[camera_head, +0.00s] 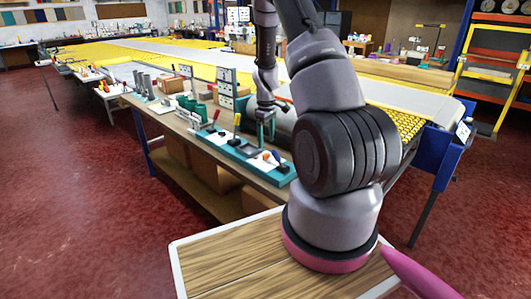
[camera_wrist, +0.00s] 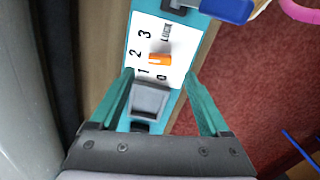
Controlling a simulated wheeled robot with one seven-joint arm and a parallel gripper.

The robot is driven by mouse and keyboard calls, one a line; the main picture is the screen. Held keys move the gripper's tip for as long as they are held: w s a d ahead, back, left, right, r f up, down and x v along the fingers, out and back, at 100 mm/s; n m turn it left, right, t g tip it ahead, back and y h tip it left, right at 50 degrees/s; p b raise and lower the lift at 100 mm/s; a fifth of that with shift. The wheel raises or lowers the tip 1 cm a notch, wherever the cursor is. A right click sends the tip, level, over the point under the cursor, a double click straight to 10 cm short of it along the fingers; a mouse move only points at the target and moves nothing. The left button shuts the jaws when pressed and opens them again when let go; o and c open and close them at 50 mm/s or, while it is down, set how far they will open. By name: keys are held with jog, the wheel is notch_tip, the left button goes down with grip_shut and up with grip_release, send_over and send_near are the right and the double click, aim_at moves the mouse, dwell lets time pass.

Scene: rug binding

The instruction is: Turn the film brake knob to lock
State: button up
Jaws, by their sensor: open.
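The film brake knob is an orange piece (camera_wrist: 160,59) on a white dial plate (camera_wrist: 172,70) marked 0, 1, 2, 3 and LOCK, in the wrist view. It lies roughly sideways in the picture, near the 2 side and apart from the LOCK mark; its exact pointing is unclear. The plate sits on a teal panel (camera_wrist: 140,32), which also shows on the bench in the head view (camera_head: 228,146). My gripper (camera_wrist: 158,75) is open and empty, its teal fingers spread either side of the plate's near end, just short of the knob. In the head view my gripper (camera_head: 265,128) hangs over the panel.
A blue handle (camera_wrist: 228,9) is close beyond the dial. A grey roller (camera_head: 284,123) lies behind the panel. Red floor (camera_head: 80,190) is clear at left.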

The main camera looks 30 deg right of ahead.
aim_at(266, 154)
notch_tip(266, 154, down, 6)
jog(key=shift+f, duration=0.1)
grip_shut()
dwell(0.4)
